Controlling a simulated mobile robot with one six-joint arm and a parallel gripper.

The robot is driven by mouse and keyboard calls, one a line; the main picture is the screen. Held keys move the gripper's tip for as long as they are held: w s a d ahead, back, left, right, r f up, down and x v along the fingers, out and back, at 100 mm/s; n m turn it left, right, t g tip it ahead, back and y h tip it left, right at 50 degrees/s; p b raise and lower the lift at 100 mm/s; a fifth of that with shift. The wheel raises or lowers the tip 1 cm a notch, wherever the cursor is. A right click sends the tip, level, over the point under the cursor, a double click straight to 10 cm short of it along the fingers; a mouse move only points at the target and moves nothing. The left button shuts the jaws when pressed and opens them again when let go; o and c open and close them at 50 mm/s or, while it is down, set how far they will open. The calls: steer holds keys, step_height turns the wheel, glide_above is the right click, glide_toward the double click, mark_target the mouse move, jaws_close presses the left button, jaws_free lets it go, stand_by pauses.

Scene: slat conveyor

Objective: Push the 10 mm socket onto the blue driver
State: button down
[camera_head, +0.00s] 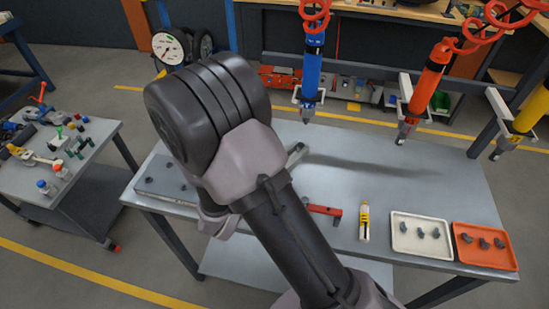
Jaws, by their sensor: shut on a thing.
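The blue driver (312,62) hangs nose-down from a red coiled hose above the back of the grey bench (350,180). Its grey tip (308,112) points down, and I cannot make out a socket on it. Three small dark pieces, likely sockets, lie in the white tray (420,250) at the front right. Three more lie in the orange tray (488,258) beside it. I cannot read sizes, so I cannot tell which is the 10 mm one. My arm fills the middle of the view.
An orange driver (428,80) and a yellow driver (527,118) hang to the right. A red-handled tool (323,210) and a yellow-and-white tool (364,222) lie on the bench. A grey plate (158,184) lies at its left. A cluttered cart (60,160) stands further left.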

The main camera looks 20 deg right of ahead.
steer(key=w+d, duration=0.1)
steer(key=w+d+r, duration=0.1)
steer(key=w, duration=0.1)
steer(key=w+d, duration=0.1)
steer(key=shift+w+d+r, duration=0.2)
steer(key=shift+w+r, duration=0.05)
steer(key=shift+w, duration=0.1)
steer(key=shift+r+p, duration=0.85)
steer(key=shift+p, duration=0.1)
stand_by(0.9)
steer(key=c, duration=0.8)
jaws_free()
